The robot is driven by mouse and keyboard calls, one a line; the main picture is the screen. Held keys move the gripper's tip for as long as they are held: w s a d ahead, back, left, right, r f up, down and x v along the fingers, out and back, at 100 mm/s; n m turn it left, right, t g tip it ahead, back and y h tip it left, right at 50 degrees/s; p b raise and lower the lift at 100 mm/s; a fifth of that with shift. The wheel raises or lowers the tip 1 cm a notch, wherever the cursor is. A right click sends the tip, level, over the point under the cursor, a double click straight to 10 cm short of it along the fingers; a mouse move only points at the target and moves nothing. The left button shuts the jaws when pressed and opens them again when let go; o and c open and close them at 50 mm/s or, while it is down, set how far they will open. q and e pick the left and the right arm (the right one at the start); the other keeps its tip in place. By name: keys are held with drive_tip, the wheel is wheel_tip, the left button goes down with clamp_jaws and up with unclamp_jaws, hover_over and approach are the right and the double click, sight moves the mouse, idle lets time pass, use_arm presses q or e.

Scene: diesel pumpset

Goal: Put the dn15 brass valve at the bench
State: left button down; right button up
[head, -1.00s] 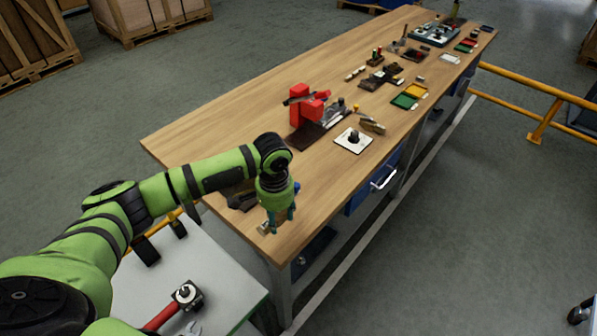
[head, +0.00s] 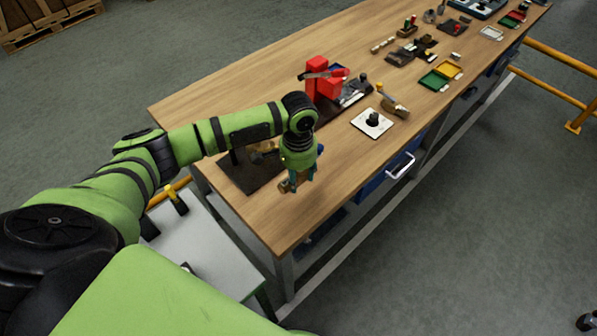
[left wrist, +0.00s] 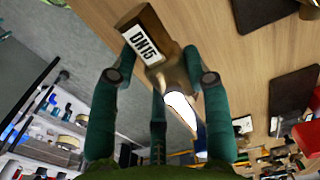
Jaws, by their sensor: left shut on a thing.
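The brass valve (head: 287,186) shows beside my left fingers in the head view, in front of the near end of the wooden bench (head: 230,110). In the left wrist view the valve (left wrist: 172,70) is a brass body with a white DN15 label on one end. My left gripper (head: 302,184) points down with its teal fingers shut on the valve; the fingers also show around it in the left wrist view (left wrist: 160,68). Whether the valve touches the bench top is unclear. My right gripper is not in view.
A dark mat (head: 240,180) lies at the bench's near left corner, partly behind my arm. A red vise (head: 324,84), a white plate with a black knob (head: 358,124) and green (head: 434,81) and yellow trays stand farther along. Bare wood lies right of my gripper.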

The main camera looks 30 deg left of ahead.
sight(299, 199)
use_arm(q)
drive_tip(key=shift+s+f+b, duration=0.1)
drive_tip(key=shift+f+b, duration=0.65)
drive_tip(key=shift+f, duration=0.15)
wheel_tip(299, 199, down, 4)
drive_tip(key=shift+r+b, duration=0.1)
drive_tip(key=shift+b, duration=0.7)
drive_tip(key=shift+f, duration=0.75)
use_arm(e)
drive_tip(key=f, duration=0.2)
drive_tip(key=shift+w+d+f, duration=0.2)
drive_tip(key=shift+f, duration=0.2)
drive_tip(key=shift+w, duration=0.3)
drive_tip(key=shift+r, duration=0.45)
use_arm(q)
drive_tip(key=shift+f, duration=0.3)
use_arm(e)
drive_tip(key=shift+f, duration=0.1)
use_arm(q)
drive_tip(key=shift+c, duration=2.4)
unclamp_jaws()
